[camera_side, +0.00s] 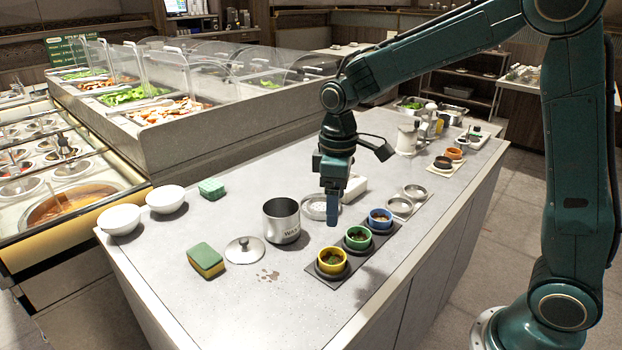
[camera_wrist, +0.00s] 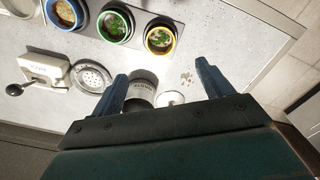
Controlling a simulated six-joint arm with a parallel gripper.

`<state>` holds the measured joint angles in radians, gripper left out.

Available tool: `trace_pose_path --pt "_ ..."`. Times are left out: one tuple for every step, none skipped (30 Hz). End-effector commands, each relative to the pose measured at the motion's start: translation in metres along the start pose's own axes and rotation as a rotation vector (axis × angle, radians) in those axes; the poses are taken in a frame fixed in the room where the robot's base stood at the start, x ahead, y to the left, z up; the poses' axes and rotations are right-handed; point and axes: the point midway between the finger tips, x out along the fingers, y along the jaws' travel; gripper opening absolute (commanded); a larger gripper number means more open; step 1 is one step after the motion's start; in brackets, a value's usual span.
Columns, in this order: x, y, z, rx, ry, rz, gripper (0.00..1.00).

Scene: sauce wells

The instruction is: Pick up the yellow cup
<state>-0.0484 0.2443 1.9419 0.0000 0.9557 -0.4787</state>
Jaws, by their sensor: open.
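The yellow cup (camera_side: 332,268) holds dark green contents and stands upright in the near well of a dark tray (camera_side: 371,275) in the side view. It also shows at the top of the wrist view (camera_wrist: 161,54). The green cup (camera_side: 358,245) and the blue cup (camera_side: 380,225) stand in a row behind it. My gripper (camera_side: 332,221) is above the counter, behind and above the yellow cup, apart from it. In the wrist view my gripper (camera_wrist: 163,82) shows two spread fingers with nothing held between them.
A metal pot (camera_side: 281,222), its lid (camera_side: 244,250) and a sponge (camera_side: 206,260) stand left of the cups. A strainer (camera_wrist: 91,77) and a white press (camera_wrist: 45,70) are near my gripper. The counter around the sponge is mostly clear.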

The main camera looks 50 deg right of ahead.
Motion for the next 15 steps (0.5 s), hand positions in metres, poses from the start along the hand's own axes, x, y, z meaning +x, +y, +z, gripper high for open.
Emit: trace_pose_path --pt "0.003 0.000 0.000 0.000 -0.002 -0.001 0.79" --pt "0.004 0.000 0.000 0.001 -0.002 -0.001 0.79" --pt "0.007 0.000 0.000 0.001 -0.002 -0.001 0.79" --pt "0.010 0.000 0.000 0.001 -0.002 -0.001 0.79" --pt "0.013 0.000 0.000 0.001 -0.003 -0.001 0.79" --pt "0.018 0.000 0.001 0.001 -0.003 -0.001 0.79" --pt "0.022 0.000 0.001 0.001 -0.003 -0.002 0.79" --pt "0.026 0.000 0.001 0.001 -0.004 -0.002 0.79" --pt "0.032 0.000 0.001 0.001 -0.004 -0.002 0.79" --pt "0.036 0.000 0.001 0.001 -0.004 -0.002 0.79" --pt "0.041 0.000 0.001 0.001 -0.004 -0.002 0.79" --pt "0.048 0.000 0.001 0.001 -0.005 -0.003 0.79" --pt "0.052 0.000 0.001 0.001 -0.004 -0.002 0.79" --pt "0.056 0.000 0.001 0.001 -0.004 -0.002 0.79" --pt "0.062 0.000 0.001 0.001 -0.004 -0.002 0.79"
